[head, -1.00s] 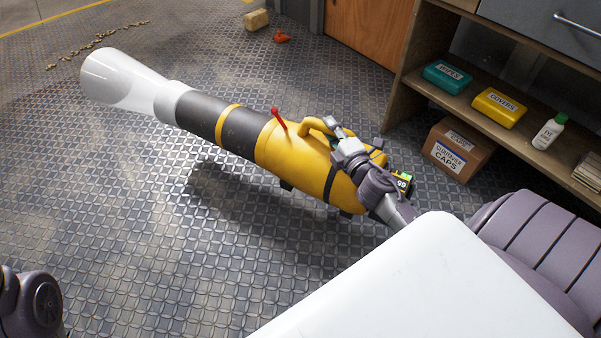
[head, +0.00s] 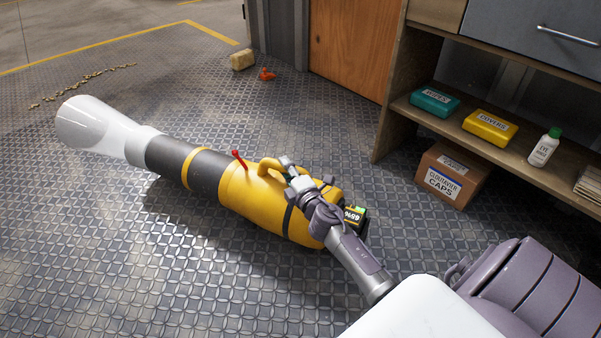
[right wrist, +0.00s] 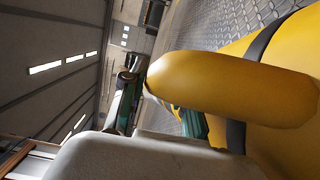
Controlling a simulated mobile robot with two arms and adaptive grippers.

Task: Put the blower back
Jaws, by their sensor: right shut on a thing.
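The blower has a yellow body (head: 250,200), a black barrel and a clear flared nozzle (head: 95,130) that points to the left. A red lever stands on its top, and a small display sits at its rear end. My right gripper (head: 287,172) is shut on the blower's yellow handle. In the right wrist view the handle (right wrist: 235,88) fills the middle, with a gripper finger (right wrist: 128,95) beside it and the yellow body behind. The blower hangs close above the floor; I cannot tell whether it touches. My left gripper is not in view.
A wooden shelf unit (head: 390,110) stands at the right with a teal box (head: 435,102), a yellow box (head: 489,127) and a white bottle (head: 543,148). A cardboard box (head: 449,174) sits by it. A tan block (head: 243,60) and an orange item (head: 267,75) lie farther back.

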